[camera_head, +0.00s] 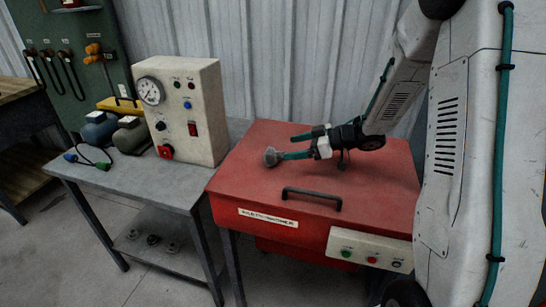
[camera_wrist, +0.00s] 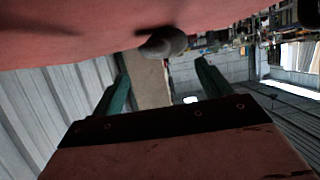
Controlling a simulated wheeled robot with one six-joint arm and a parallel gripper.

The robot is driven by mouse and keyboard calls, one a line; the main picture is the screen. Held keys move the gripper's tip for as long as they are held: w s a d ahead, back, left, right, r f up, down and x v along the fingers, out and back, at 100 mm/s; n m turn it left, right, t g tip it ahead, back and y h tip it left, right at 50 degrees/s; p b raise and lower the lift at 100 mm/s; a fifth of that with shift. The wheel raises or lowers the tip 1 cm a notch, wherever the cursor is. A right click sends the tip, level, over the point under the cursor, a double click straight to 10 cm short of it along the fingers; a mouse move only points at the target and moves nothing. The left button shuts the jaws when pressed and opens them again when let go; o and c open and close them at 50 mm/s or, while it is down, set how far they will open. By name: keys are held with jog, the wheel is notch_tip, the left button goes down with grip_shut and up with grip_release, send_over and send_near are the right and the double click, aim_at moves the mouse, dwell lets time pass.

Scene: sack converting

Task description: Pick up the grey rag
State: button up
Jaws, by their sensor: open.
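The grey rag (camera_head: 272,157) is a small crumpled lump on the red top of the machine (camera_head: 250,181), towards its left side. In the wrist view the rag (camera_wrist: 163,43) shows as a dark rounded lump against the red surface, centred just beyond the fingertips. My gripper (camera_head: 288,147) reaches in low over the red top from the right, its teal fingers pointing at the rag. In the wrist view my gripper (camera_wrist: 161,70) has its fingers spread wide with nothing between them. Whether a fingertip touches the rag I cannot tell.
A beige control box (camera_head: 195,110) with a gauge stands on the grey table (camera_head: 120,185) left of the machine. A black handle (camera_head: 312,198) rises from the machine's front. Dark rounded items (camera_head: 132,135) lie left of the box.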

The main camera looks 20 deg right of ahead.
aim_at(273, 150)
jog(key=x, duration=0.5)
jog(key=shift+a+r, duration=0.1)
jog(key=shift+a, duration=0.1)
jog(key=c, duration=1.1)
jog(key=shift+o, duration=0.2)
